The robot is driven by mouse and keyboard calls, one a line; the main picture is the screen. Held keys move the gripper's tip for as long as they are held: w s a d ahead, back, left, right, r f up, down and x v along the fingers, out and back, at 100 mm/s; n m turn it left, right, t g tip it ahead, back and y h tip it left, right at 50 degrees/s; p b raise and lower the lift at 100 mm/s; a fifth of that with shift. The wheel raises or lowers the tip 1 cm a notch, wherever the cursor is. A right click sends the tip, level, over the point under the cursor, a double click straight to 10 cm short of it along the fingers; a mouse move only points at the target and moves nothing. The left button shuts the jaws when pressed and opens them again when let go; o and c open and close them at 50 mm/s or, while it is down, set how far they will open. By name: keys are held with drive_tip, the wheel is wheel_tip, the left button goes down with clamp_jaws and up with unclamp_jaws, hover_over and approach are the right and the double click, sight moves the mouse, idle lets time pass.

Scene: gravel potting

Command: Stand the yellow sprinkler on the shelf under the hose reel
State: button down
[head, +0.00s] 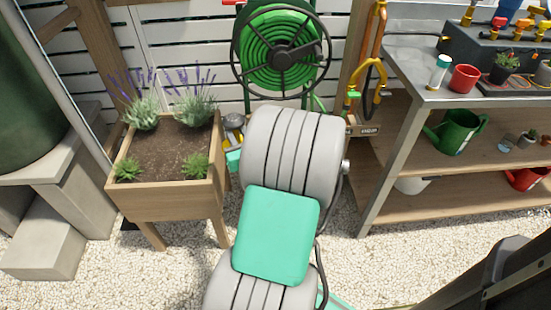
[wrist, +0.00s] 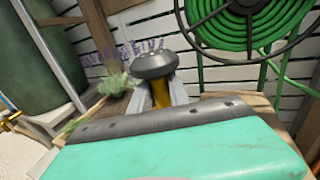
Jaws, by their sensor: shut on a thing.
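The yellow sprinkler has a dark, rounded head and a yellow body (wrist: 161,98) in the wrist view. My gripper (wrist: 160,92) is shut on its body, with a grey finger on each side and the head above them. In the head view only a small part of the gripper and sprinkler shows, beside my arm at the planter's right edge. The green hose reel (head: 281,52) hangs on the white slatted wall; it also shows at the upper right of the wrist view (wrist: 246,28). My arm hides most of the area under the reel, so I cannot make out the shelf clearly.
A wooden planter (head: 166,205) with lavender and succulents stands left of my arm. A metal-framed bench (head: 415,98) with pots and a green watering can (head: 455,131) stands right. A yellow-handled hose fitting (head: 368,75) hangs by the post. Pale gravel (head: 140,270) covers the ground.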

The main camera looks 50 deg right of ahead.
drive_tip(key=s+d+f+m+g+h, duration=0.45)
drive_tip(key=s+d+f, duration=0.25)
drive_tip(key=s, duration=0.2)
drive_tip(key=shift+n+t, duration=0.25)
drive_tip(key=w+d+f+b, duration=0.1)
drive_tip(key=w+d+f, duration=0.2)
drive_tip(key=f, duration=0.1)
drive_tip(key=w+d+f+b, duration=0.1)
drive_tip(key=w+d+f, duration=0.1)
drive_tip(key=d+f, duration=0.2)
drive_tip(key=w+d+f+b, duration=0.2)
drive_tip(key=w+d+f, duration=0.1)
drive_tip(key=d+f, duration=0.1)
drive_tip(key=shift+w+f, duration=0.3)
drive_tip(key=shift+f, duration=0.5)
drive_tip(key=shift+r, duration=0.15)
drive_tip(key=shift+f, duration=0.35)
drive_tip(key=c, duration=1.1)
unclamp_jaws()
